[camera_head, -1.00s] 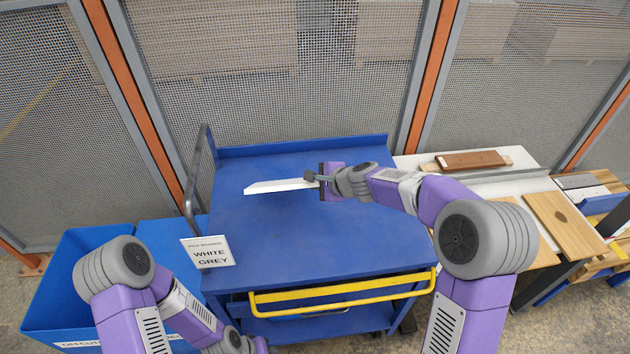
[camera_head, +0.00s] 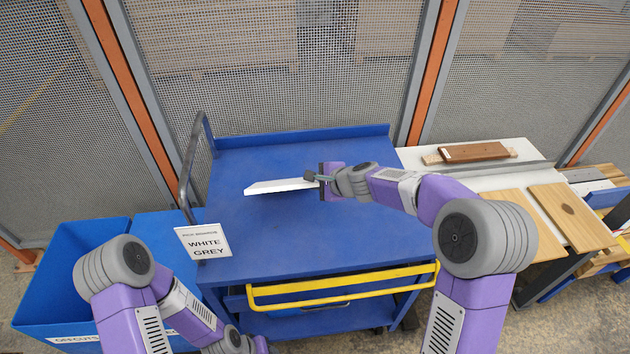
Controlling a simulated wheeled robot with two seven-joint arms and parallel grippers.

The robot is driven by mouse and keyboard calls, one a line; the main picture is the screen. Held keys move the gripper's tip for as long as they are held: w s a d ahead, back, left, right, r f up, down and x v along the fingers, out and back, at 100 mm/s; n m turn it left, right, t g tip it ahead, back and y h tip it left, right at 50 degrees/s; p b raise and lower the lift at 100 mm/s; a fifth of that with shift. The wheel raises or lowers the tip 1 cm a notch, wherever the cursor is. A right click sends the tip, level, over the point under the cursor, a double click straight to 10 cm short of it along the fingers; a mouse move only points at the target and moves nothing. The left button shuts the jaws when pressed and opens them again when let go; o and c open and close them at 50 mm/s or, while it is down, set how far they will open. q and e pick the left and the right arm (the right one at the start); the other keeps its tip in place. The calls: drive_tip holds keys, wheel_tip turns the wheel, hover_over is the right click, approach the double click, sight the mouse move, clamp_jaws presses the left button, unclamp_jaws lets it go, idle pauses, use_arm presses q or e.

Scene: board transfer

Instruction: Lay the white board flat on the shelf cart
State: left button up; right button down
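The white board (camera_head: 281,186) is a thin flat piece seen nearly edge-on over the blue top of the shelf cart (camera_head: 300,235). My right gripper (camera_head: 323,181) is shut on the board's right end. A dark shadow lies just under the board, and I cannot tell whether it touches the top. My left gripper (camera_head: 262,345) is low at the bottom edge of the view, in front of the cart, mostly hidden; its fingers cannot be made out.
A sign (camera_head: 204,242) reading WHITE GREY is at the cart's left front. The cart has a yellow front handle (camera_head: 340,285). A blue bin (camera_head: 65,270) stands at left. A table (camera_head: 500,182) with wooden boards (camera_head: 566,214) stands at right. Mesh fencing is behind.

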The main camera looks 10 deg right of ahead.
drive_tip(key=c, duration=1)
unclamp_jaws()
drive_tip(key=shift+f, duration=0.1)
drive_tip(key=shift+c, duration=0.2)
drive_tip(key=shift+s+d+r, duration=0.3)
drive_tip(key=shift+s+d, duration=0.15)
drive_tip(key=shift+s, duration=0.2)
drive_tip(key=shift+s+d+r, duration=0.3)
drive_tip(key=shift+s+d, duration=0.1)
drive_tip(key=shift+s, duration=0.25)
drive_tip(key=o, duration=0.6)
drive_tip(key=shift+c, duration=0.2)
